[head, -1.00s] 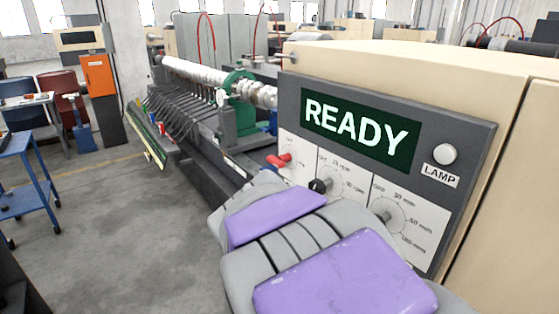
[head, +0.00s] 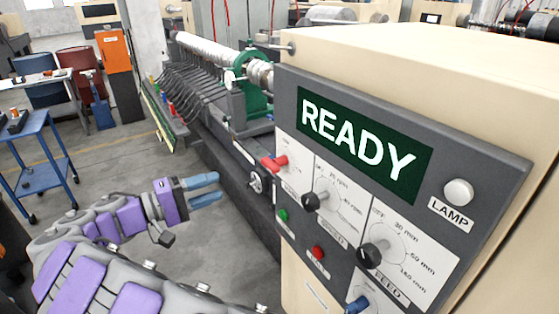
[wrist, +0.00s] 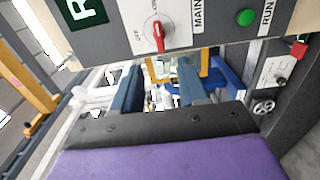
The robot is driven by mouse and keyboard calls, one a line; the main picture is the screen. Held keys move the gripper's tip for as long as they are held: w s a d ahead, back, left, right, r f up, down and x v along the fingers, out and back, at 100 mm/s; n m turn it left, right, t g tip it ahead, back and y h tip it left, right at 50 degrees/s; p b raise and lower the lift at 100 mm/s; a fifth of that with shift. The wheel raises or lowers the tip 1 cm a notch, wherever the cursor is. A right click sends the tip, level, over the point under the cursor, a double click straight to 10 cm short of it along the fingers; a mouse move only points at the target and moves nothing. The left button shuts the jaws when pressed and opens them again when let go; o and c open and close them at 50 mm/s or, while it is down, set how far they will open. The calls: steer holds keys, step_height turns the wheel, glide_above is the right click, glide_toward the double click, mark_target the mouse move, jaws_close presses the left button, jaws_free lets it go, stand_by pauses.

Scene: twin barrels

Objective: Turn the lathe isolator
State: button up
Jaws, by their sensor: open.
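The isolator is a red rotary handle (head: 274,162) at the upper left of the control panel, below the READY screen. In the wrist view the red handle (wrist: 158,37) sits on a white plate beside the word MAIN, its lever pointing away from the panel's READY display edge. My gripper (head: 210,190) is open and empty, to the left of the panel and lower than the handle. A gap separates the blue fingers from the handle. In the wrist view the fingers (wrist: 158,82) are apart, with the handle above the space between them.
Speed knob (head: 325,195), feed knob (head: 378,250), green button (head: 283,214), red button (head: 318,252) and blue knob (head: 358,303) share the panel. The lathe (head: 225,115) stretches behind. A blue cart (head: 45,165) stands at left; floor between is clear.

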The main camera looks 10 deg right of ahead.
mark_target(265, 167)
steer(key=b+x, duration=0.1)
steer(key=x, duration=0.3)
steer(key=b+x, duration=0.1)
steer(key=x, duration=0.4)
steer(key=b+x, duration=0.1)
steer(key=x, duration=0.3)
steer(key=shift+w+d, duration=0.25)
steer(key=shift+w, duration=0.2)
steer(key=shift+w+d, duration=0.3)
steer(key=shift+d, duration=0.15)
steer(key=shift+x, duration=0.85)
steer(key=shift+s+a, duration=0.15)
jaws_close()
